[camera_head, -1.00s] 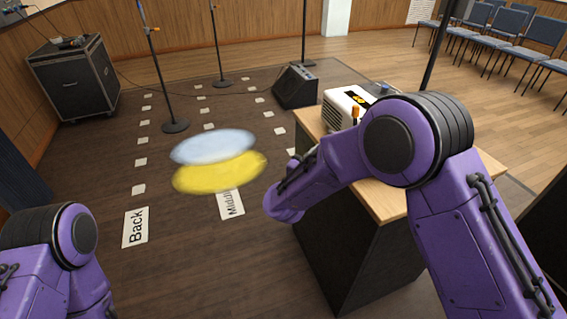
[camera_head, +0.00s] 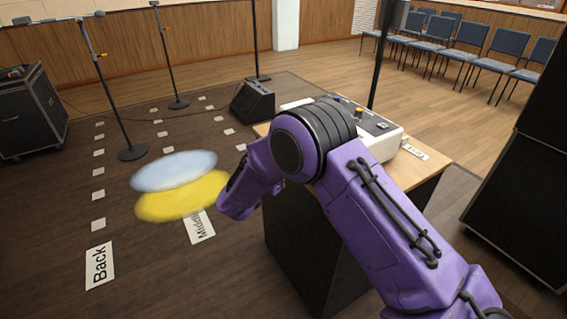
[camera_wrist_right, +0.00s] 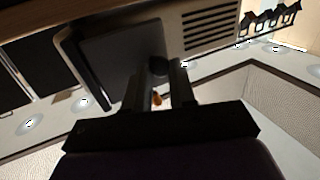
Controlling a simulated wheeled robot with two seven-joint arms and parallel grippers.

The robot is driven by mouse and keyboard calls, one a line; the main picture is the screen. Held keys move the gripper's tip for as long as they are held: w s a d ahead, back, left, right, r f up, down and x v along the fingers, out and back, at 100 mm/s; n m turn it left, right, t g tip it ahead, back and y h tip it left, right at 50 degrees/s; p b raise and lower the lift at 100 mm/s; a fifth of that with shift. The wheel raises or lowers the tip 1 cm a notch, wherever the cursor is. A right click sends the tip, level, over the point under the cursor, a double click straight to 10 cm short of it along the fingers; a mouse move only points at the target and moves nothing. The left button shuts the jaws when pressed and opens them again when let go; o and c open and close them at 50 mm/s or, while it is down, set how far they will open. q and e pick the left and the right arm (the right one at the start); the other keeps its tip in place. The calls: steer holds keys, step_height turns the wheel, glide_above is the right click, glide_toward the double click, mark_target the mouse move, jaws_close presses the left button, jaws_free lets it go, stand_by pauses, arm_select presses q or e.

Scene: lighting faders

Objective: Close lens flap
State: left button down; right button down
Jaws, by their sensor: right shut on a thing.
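A white-beige lamp unit (camera_head: 385,143) stands on the wooden-topped stand (camera_head: 428,168), partly hidden behind my right arm. In the right wrist view its vented casing (camera_wrist_right: 208,28) and a dark square flap (camera_wrist_right: 122,52) stand out against it. My right gripper (camera_wrist_right: 158,80) has its two fingers at the flap's edge, around a small dark round part (camera_wrist_right: 158,67). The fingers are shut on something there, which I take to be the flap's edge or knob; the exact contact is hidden. My right gripper is hidden in the head view. My left gripper is out of view.
A blue and a yellow light spot (camera_head: 182,197) show left of the stand. Thin microphone stands (camera_head: 132,152), a black monitor speaker (camera_head: 253,103) and a black case (camera_head: 28,112) stand beyond. Chairs (camera_head: 480,62) line the back right. A dark cabinet (camera_head: 525,180) stands at right.

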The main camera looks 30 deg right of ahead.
steer(key=shift+w+r+t, duration=0.4)
steer(key=shift+w+r, duration=0.05)
steer(key=shift+r, duration=0.05)
steer(key=c, duration=1)
jaws_free()
steer(key=shift+w+f, duration=0.1)
steer(key=shift+o, duration=0.2)
steer(key=shift+w+f, duration=0.25)
steer(key=shift+f, duration=0.05)
steer(key=shift+s, duration=0.1)
steer(key=shift+s+d+f, duration=0.1)
steer(key=b+v, duration=0.1)
steer(key=v, duration=0.9)
steer(key=shift+a, duration=0.3)
